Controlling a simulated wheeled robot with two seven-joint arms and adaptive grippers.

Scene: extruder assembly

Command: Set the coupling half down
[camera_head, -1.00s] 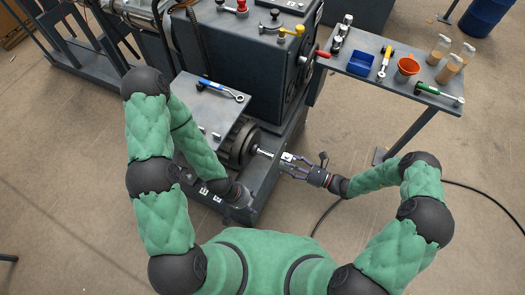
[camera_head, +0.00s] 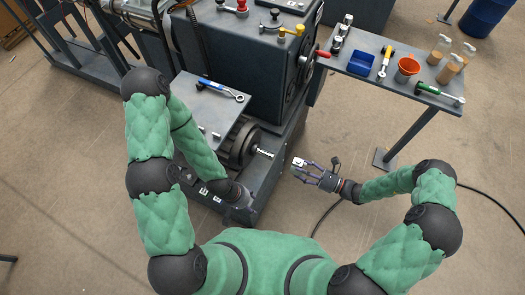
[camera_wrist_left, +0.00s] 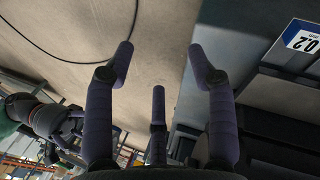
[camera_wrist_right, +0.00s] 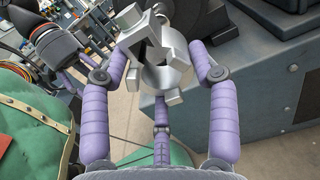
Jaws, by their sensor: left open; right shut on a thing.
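The coupling half (camera_wrist_right: 155,62) is a silver metal part with block-like jaws, held between the purple fingers of my right gripper (camera_wrist_right: 160,55). In the head view the coupling half (camera_head: 299,162) shows small and pale at the tips of my right gripper (camera_head: 306,170). It is in the air, apart from the machine's shaft end (camera_head: 265,153), which lies to its left. My left gripper (camera_wrist_left: 160,55) is open with nothing between its fingers in the left wrist view. In the head view its fingers are hard to make out beside the machine base.
The extruder (camera_head: 260,65) stands left of my right gripper. A machine plate (camera_head: 190,95) holds a wrench. Open floor lies below the side table.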

